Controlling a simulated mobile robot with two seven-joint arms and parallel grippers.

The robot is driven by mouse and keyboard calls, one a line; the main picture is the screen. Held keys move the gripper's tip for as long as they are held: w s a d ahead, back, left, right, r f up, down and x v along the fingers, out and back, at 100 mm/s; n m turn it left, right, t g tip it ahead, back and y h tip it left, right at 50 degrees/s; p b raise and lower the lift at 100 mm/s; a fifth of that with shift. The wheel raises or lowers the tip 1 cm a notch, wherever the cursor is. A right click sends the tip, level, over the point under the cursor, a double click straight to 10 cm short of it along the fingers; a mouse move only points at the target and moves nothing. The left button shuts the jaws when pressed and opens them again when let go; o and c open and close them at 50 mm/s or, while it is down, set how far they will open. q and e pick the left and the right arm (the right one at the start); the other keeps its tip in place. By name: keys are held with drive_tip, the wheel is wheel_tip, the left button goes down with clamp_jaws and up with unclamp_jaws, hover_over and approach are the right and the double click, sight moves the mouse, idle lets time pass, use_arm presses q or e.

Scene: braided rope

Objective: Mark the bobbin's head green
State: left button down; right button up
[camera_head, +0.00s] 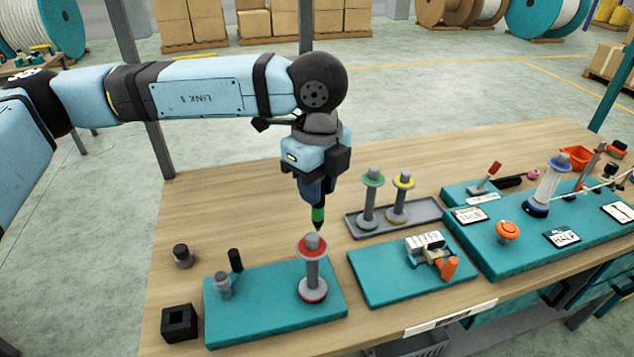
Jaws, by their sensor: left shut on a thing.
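My left gripper (314,187) points down over the table and is shut on a dark marker with a green band (318,214). The marker's tip points down, just above the head of a grey bobbin (313,270). This bobbin stands upright on a teal base and has a red ring near its top and another at its foot. I cannot tell whether the tip touches the head. A green-ringed bobbin (369,196) and a yellow-ringed bobbin (401,197) stand in a grey tray (426,213). My right gripper is not in view.
On the teal base (245,325) are a grey peg (223,286) and a black peg (236,260). A black square holder (179,323) stands at its left. A teal board with a counter (425,242) and a larger panel with an orange button (508,231) lie at the right.

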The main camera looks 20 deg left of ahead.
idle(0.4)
use_arm(q)
drive_tip(key=shift+b, duration=0.35)
drive_tip(key=shift+f+b, duration=0.7)
drive_tip(key=shift+b, duration=0.15)
idle(0.8)
drive_tip(key=shift+b, duration=0.75)
idle(1.4)
drive_tip(key=shift+a, duration=0.1)
idle(0.4)
drive_tip(key=shift+s+a+b, duration=0.4)
drive_tip(key=shift+s+a, duration=0.2)
drive_tip(key=shift+a, duration=0.2)
drive_tip(key=shift+w+d, duration=0.1)
